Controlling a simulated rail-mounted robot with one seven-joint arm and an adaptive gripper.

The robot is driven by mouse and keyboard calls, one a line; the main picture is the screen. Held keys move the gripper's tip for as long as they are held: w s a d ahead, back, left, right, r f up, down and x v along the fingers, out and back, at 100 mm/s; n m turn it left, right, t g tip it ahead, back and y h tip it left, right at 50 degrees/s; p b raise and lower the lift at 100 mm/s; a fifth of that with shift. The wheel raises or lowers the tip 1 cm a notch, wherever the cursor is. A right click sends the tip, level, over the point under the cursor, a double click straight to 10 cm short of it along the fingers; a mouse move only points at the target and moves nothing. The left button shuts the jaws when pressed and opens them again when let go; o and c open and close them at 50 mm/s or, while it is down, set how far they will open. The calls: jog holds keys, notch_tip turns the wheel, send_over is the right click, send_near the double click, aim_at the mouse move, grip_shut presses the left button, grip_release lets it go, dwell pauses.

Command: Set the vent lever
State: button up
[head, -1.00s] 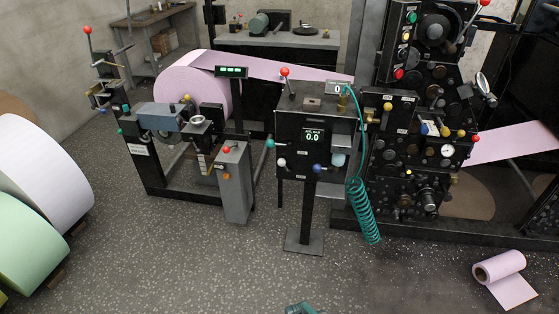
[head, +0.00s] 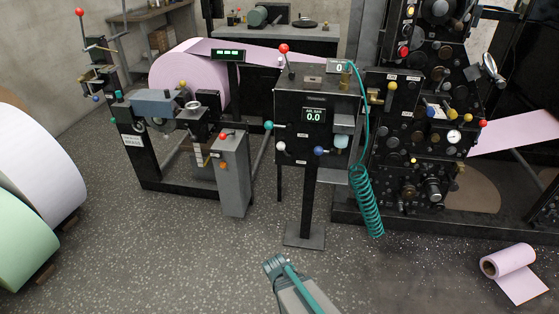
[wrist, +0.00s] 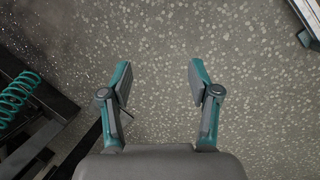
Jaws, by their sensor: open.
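A black control box (head: 300,98) on a post stands in the middle of the head view, with a display reading 0.0. It carries a red-ball lever (head: 284,49) on top, upright, and a teal-knobbed lever (head: 269,125) at its left side. White (head: 281,147) and blue (head: 318,151) knobs sit on its lower front. The labels are too small to tell which one is the vent lever. My gripper (wrist: 159,78) is open and empty over bare floor in the wrist view. My arm shows low in the head view, in front of the box and apart from it.
A teal coiled hose (head: 367,205) hangs right of the box and also shows in the wrist view (wrist: 14,98). The press (head: 420,135) stands at right, the pink roll's stand (head: 150,165) at left. A small pink roll (head: 507,264) lies on the floor. Floor in front is clear.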

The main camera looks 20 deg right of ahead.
jog(key=w+d+r+n+t+h+b, duration=0.1)
jog(key=w+r+n+t+b, duration=0.15)
jog(key=w, duration=0.45)
jog(key=w+d+r+n+t+h+b, duration=0.1)
jog(key=w+d+r+n+t+b, duration=0.15)
jog(key=w, duration=0.35)
jog(key=n+t+h+b, duration=0.45)
jog(key=n+t, duration=0.75)
jog(key=n, duration=0.9)
send_near(280, 149)
jog(key=b+x, duration=0.1)
jog(key=x, duration=0.9)
jog(key=shift+a+f, duration=0.1)
grip_shut()
